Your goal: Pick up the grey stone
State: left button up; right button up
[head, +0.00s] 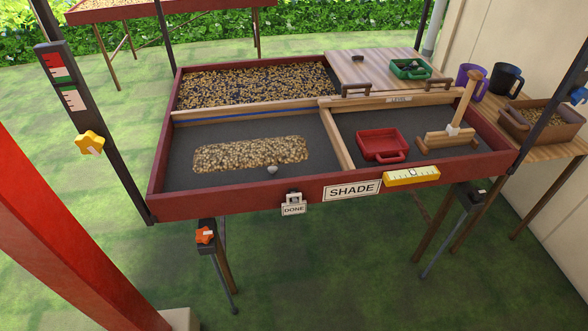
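A small grey stone (272,169) lies on the dark bed of the red-framed drying table (235,206). It sits just at the near edge of a rectangular patch of pale beans (250,153), close to the table's front rail. Neither of my grippers is in view, and nothing covers the stone.
A red scoop tray (381,143) and a wooden rake (450,138) lie in the right compartment. Dark beans (255,84) fill the back compartment. Bare bed surrounds the bean patch.

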aim_at(271, 169)
jog(key=u, duration=0.25)
jog(key=i+l+u, duration=0.1)
jog(key=l+u, duration=0.55)
jog(key=i+l+u, duration=0.2)
jog(key=l, duration=1.05)
jog(key=l+u, duration=0.15)
jog(key=l, duration=1.1)
